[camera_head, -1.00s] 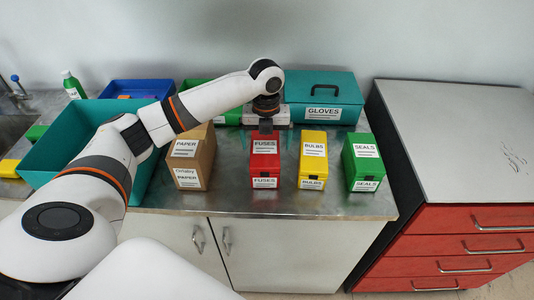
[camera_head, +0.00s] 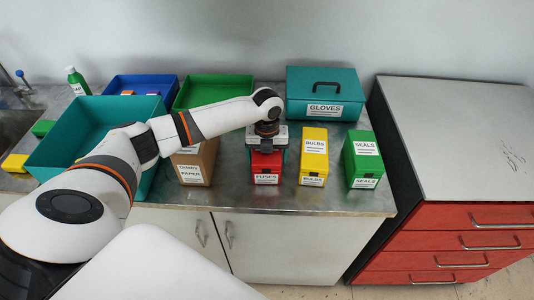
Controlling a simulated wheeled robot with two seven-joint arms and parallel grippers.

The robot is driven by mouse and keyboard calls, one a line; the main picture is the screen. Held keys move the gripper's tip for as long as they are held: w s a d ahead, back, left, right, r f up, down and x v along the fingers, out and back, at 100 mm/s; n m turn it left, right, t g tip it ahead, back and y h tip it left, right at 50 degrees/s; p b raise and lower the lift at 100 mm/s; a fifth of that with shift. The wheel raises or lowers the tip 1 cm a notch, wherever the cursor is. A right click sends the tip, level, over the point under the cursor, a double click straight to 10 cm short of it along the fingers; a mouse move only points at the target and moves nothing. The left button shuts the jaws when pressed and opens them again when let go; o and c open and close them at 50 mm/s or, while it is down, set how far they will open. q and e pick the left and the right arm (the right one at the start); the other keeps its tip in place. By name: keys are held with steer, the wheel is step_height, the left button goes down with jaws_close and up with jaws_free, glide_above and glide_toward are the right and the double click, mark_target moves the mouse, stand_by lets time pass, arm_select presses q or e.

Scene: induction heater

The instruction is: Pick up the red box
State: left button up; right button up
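The red box (camera_head: 267,168), labelled FUSES, stands upright on the metal counter, in the row between a brown box and a yellow box. My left gripper (camera_head: 267,153) comes over it from behind and above, pointing down. The gripper body hides most of the box's top and rear. I cannot see whether the fingers touch its sides. My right gripper is not in view.
The brown PAPER box (camera_head: 195,166) and yellow BULBS box (camera_head: 313,157) stand close on either side. A green SEALS box (camera_head: 363,160), a teal GLOVES case (camera_head: 324,94) and a large teal bin (camera_head: 60,142) are also on the counter. The counter's front edge is just ahead of the red box.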

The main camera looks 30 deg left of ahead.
arm_select(q)
steer(key=c, duration=1.1)
